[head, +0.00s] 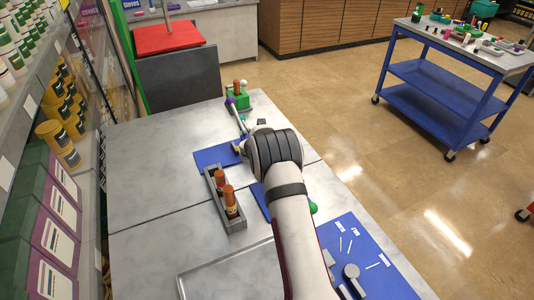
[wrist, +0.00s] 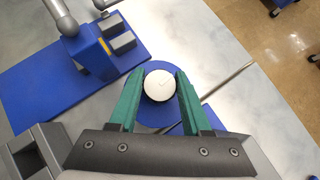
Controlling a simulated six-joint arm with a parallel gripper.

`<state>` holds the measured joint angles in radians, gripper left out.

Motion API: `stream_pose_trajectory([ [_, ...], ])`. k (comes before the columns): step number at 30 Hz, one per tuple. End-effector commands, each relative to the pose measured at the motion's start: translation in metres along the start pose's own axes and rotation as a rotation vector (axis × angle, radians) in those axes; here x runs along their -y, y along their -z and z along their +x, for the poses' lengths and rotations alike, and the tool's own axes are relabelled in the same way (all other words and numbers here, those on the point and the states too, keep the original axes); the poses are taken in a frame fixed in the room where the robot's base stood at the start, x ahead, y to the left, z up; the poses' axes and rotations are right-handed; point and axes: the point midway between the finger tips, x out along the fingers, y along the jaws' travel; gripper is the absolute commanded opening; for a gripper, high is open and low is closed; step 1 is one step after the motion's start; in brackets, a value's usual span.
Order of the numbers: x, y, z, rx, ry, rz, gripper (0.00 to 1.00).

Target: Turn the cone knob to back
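My gripper (wrist: 160,75) shows in the wrist view with its two green fingers apart, one on each side of a round white top (wrist: 159,86). This white piece sits over a round blue base (wrist: 158,119). I cannot tell whether it is the cone knob or whether the fingers touch it; the right finger seems to leave a thin gap. In the head view my arm hides the gripper and this piece.
A grey holder (head: 237,224) with orange-topped bottles stands left of my arm. A blue plate (wrist: 35,95) with a blue block (wrist: 92,52) and grey pegs lies left in the wrist view. A metal tray (head: 187,287) is at the front.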

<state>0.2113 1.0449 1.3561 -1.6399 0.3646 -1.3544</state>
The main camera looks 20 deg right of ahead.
Motion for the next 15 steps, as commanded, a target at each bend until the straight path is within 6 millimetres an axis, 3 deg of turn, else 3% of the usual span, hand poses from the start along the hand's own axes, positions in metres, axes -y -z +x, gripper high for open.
stream_pose_trajectory([
  [1,-0.0006,0.0,-0.0002,0.0,-0.001,-0.001,0.22],
  [5,-0.0007,0.0,-0.0003,0.0,-0.001,-0.001,0.0],
  [15,-0.0006,-0.0001,-0.0002,0.0,0.096,0.097,0.0],
])
